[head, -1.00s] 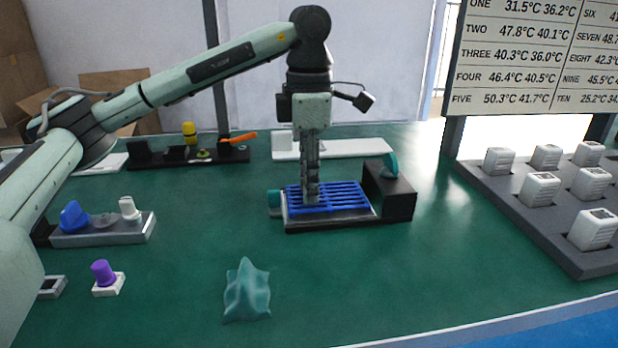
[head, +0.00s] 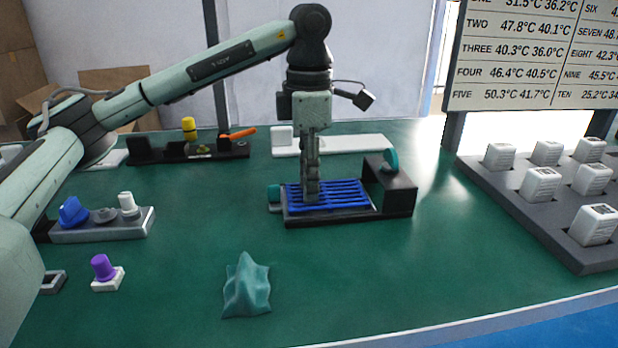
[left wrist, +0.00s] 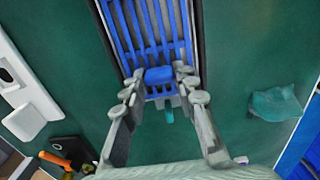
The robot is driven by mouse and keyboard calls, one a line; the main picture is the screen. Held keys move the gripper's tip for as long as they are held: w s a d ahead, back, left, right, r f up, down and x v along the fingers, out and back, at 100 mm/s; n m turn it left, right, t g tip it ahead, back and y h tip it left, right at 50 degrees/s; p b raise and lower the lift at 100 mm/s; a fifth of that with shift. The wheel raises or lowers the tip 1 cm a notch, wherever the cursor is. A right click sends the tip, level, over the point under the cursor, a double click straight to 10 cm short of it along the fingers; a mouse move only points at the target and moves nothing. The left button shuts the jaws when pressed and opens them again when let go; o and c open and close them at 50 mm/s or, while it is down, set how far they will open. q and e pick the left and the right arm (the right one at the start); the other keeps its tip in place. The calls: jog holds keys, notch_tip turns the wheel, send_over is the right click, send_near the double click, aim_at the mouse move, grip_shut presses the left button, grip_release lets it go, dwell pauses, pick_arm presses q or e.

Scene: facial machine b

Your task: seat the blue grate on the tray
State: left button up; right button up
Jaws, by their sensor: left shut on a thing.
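The blue grate (head: 345,193) lies level on the dark tray (head: 335,220) at mid-table. Whether it sits fully down in the tray I cannot tell. My left gripper (head: 311,196) points straight down at the grate's left part, shut on it. In the left wrist view the fingertips (left wrist: 160,84) are on either side of the grate's raised blue block (left wrist: 159,75), and the grate's slats (left wrist: 150,30) run away between the tray's edges (left wrist: 109,38). My right gripper is not in view.
A black block with a teal knob (head: 391,161) stands at the tray's right end. A teal crumpled piece (head: 247,287) lies in front. A grey rack of white blocks (head: 530,215) is at the right, a purple knob (head: 103,267) at the left. The table between is clear.

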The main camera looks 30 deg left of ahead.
pick_arm(q)
jog(key=shift+f, duration=0.25)
jog(key=o, duration=1.1)
jog(key=shift+r, duration=0.1)
notch_tip(320, 180, up, 12)
jog(key=shift+f, duration=0.1)
